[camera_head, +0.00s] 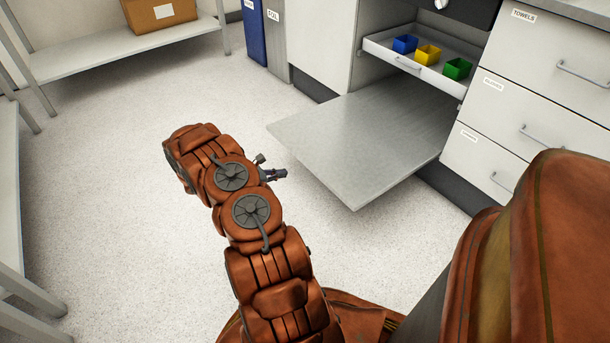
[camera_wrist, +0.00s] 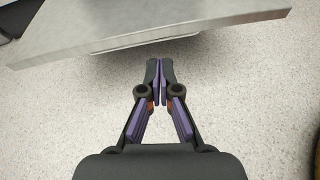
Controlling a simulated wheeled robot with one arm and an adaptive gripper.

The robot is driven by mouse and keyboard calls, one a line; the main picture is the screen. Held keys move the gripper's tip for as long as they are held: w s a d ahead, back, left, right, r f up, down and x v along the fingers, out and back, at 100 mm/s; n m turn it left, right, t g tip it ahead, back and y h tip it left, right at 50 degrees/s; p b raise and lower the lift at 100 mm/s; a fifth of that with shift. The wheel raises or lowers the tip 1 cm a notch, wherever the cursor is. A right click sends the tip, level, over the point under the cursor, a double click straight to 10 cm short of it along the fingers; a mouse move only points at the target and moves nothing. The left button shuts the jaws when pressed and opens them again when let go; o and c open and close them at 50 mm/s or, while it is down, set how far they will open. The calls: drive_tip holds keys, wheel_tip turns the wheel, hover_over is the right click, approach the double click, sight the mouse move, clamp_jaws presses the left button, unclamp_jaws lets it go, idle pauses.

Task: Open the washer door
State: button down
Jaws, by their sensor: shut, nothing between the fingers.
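The washer door (camera_head: 365,140) is a flat grey panel folded down from the cabinet front, lying about level above the floor. Behind it is a pulled-out white tray (camera_head: 409,63) with a blue, a yellow and a green bin in it. My gripper (camera_head: 274,174) is beside the door's left edge, apart from it. In the wrist view my gripper (camera_wrist: 160,62) is shut and empty, with the door's edge (camera_wrist: 150,33) just beyond the fingertips.
White drawers (camera_head: 510,112) with bar handles stand right of the door. A blue bin (camera_head: 255,32) and a grey bin (camera_head: 276,40) stand at the back. A shelf with a cardboard box (camera_head: 158,12) is at the back left. The floor left of the door is clear.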

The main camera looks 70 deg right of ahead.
wheel_tip(320, 180, down, 8)
drive_tip(key=d+n+t, duration=0.1)
drive_tip(key=d+n, duration=0.1)
drive_tip(key=s+d+b, duration=0.4)
drive_tip(key=s+d, duration=0.1)
drive_tip(key=d, duration=0.3)
drive_tip(key=shift+s+r, duration=0.15)
drive_tip(key=shift+s, duration=0.05)
idle(0.3)
drive_tip(key=shift+a, duration=0.1)
